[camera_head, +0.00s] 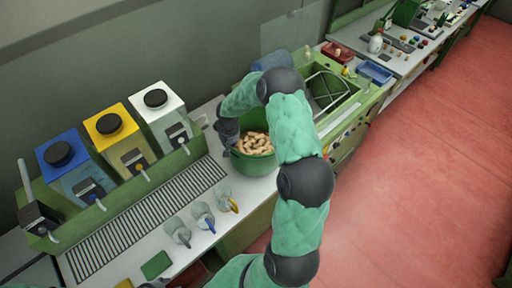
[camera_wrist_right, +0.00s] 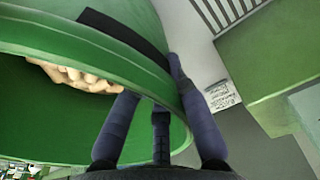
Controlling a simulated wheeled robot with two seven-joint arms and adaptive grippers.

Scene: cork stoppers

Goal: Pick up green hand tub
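The green tub (camera_head: 241,163), filled with tan corks (camera_head: 256,143), stands on the white counter. My right gripper (camera_head: 227,127) is at the tub's left side in the head view, partly hidden by my own arm. In the right wrist view the tub wall (camera_wrist_right: 150,75) runs between the fingers of my right gripper (camera_wrist_right: 153,80). One finger is on the inner side of the rim and another is against or close to the outside. I cannot tell whether they press on the wall. My left gripper is not clearly seen.
Blue, yellow and white-topped dispensers (camera_head: 118,135) stand to the left behind a slatted grate (camera_head: 140,222). Small clear bottles (camera_head: 203,216) stand in front. A green basin unit (camera_head: 335,100) is to the right. Open red floor (camera_head: 420,190) lies right of the counter.

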